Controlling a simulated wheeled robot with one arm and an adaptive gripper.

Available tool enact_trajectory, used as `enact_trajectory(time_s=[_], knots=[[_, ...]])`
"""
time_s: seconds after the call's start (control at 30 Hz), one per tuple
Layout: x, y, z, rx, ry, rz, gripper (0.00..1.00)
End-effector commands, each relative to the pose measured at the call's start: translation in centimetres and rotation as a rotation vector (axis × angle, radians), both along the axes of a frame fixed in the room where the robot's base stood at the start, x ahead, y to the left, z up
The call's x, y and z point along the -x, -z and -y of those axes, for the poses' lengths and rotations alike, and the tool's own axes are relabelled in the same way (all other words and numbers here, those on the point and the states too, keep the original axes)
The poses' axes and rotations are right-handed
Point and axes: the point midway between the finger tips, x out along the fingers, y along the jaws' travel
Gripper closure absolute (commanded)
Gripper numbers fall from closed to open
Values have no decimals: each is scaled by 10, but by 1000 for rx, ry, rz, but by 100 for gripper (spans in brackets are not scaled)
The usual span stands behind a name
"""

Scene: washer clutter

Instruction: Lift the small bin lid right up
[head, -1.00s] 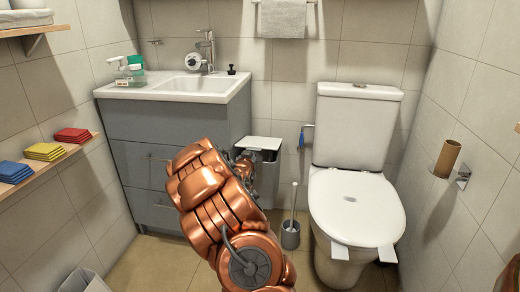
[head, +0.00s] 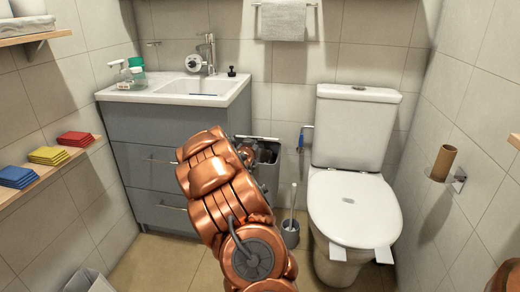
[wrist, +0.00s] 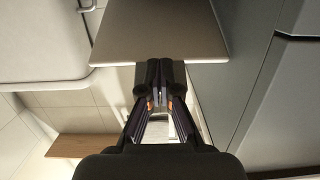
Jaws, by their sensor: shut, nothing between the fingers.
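The small grey bin (head: 269,180) stands between the grey vanity and the toilet in the head view, partly hidden behind my arm. Its lid (head: 258,138) shows as a thin, nearly edge-on strip above a dark opening. In the wrist view a flat greyish panel, which looks like the lid (wrist: 160,32), fills the top middle. My gripper (wrist: 159,72) is shut and empty, with its fingertips at the near edge of that panel. I cannot tell whether they touch it. In the head view the fingertips are mostly hidden by my arm.
The vanity (head: 150,140) stands close on the left of the bin. The toilet (head: 352,205) is on the right, its lid down. A toilet brush holder (head: 290,233) stands on the floor in front of the bin. Some floor is free in front of the vanity.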

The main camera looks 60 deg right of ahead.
Motion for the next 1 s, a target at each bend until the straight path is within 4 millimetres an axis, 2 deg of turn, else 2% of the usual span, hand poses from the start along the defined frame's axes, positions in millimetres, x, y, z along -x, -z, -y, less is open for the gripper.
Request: enact_trajectory(time_s=[0.03,0.17,0.57,1.0], knots=[[-1,-9,2,0,0,2,100],[-3,-18,7,0,0,2,100],[-4,-19,10,-1,1,0,100],[-15,-40,40,-1,1,0,100]])
